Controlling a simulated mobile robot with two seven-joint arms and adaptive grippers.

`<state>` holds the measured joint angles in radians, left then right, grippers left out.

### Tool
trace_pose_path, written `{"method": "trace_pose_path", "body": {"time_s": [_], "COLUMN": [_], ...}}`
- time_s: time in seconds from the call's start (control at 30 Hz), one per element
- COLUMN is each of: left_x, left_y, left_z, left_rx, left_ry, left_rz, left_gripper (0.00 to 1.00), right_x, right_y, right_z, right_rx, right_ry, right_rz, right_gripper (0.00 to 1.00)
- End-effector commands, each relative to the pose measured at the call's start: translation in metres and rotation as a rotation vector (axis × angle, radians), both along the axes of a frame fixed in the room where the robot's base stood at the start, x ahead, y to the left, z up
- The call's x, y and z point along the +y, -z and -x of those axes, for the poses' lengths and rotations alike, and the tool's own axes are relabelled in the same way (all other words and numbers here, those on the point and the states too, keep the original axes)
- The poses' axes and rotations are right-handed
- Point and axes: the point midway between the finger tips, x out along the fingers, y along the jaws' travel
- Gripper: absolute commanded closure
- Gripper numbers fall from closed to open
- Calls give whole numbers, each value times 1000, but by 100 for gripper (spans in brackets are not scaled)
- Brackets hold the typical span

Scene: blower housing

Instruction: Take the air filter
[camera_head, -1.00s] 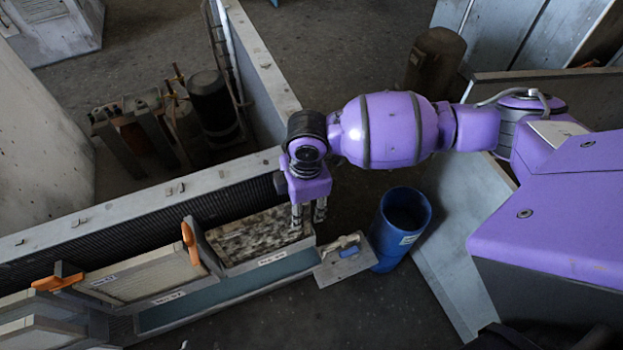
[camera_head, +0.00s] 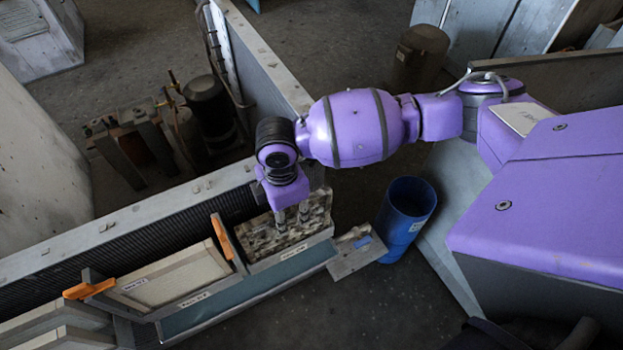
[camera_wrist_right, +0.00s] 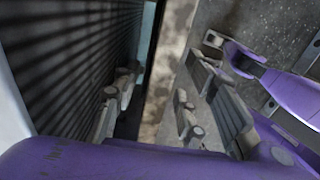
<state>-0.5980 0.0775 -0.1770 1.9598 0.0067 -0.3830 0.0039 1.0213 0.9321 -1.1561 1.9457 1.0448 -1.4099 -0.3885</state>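A mottled, dirty grey-brown air filter (camera_head: 265,238) lies in the right-hand labelled bay of the long housing in the head view. My right gripper (camera_head: 292,216) points down over this filter's upper face. Its two fingers are apart in the head view. In the right wrist view the fingers of the right gripper (camera_wrist_right: 160,112) stand on either side of a mottled strip (camera_wrist_right: 172,50), with no clear hold on anything. Whether they touch the filter is hard to tell. A pale filter (camera_head: 180,276) in a frame sits in the middle bay. My left gripper is not in view.
Orange handles (camera_head: 222,240) stand up from the housing beside the filter. A dark ribbed grille (camera_head: 150,240) runs behind the bays. A flat grey plate (camera_head: 350,258) juts from the housing's right end, next to a blue bin (camera_head: 408,210). The floor in front is clear.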

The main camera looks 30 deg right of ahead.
Motion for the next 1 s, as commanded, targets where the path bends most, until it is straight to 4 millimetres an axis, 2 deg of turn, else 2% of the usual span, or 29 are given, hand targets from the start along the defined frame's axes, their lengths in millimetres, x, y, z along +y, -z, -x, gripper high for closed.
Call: {"method": "trace_pose_path", "body": {"time_s": [0.4, 0.67, 0.97, 1.0], "left_x": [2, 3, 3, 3], "left_y": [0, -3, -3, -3], "left_z": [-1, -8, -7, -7], "left_rx": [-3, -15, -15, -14], "left_ry": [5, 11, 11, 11], "left_rz": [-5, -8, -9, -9], "left_gripper": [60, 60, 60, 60], "right_x": [3, 3, 3, 3], "right_y": [53, 55, 55, 55], "right_z": [-3, -3, -3, -3], "right_rx": [-4, -7, -7, -7], "right_ry": [0, -1, -1, -1], "right_rz": [-1, -1, -1, -1], "right_gripper": [61, 61, 99, 100]}}
